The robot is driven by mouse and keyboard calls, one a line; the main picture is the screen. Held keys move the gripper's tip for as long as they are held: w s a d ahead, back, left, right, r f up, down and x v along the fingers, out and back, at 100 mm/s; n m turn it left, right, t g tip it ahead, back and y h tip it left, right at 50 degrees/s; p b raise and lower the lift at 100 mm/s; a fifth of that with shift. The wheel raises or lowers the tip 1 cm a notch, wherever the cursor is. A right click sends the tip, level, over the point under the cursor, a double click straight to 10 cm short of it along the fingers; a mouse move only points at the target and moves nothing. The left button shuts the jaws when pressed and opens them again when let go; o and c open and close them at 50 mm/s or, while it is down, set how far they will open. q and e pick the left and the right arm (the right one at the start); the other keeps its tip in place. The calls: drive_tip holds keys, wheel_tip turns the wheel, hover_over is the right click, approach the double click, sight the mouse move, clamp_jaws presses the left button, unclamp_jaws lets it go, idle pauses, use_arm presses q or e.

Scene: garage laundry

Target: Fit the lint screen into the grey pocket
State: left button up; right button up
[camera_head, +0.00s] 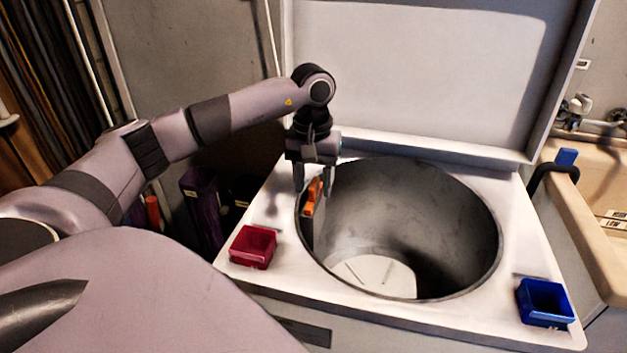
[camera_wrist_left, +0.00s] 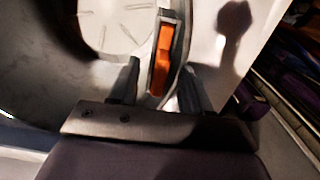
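The orange part (camera_head: 312,198), which looks like the lint screen or its handle, stands upright at the left inner rim of the drum. A narrow grey piece (camera_head: 307,230) extends below it along the drum wall; I cannot tell whether this is the pocket or the screen's own body. My right gripper is out of view.
The washer's open drum (camera_head: 450,215) has a raised lid (camera_head: 420,75) behind it. A red bin (camera_head: 253,247) stands on the top at left and a blue bin (camera_head: 545,302) at right. A sink (camera_head: 590,225) is farther right.

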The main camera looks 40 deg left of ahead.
use_arm(q)
wheel_tip(320, 180, up, 7)
drive_tip(key=shift+a+r, duration=0.1)
idle(0.5)
idle(0.7)
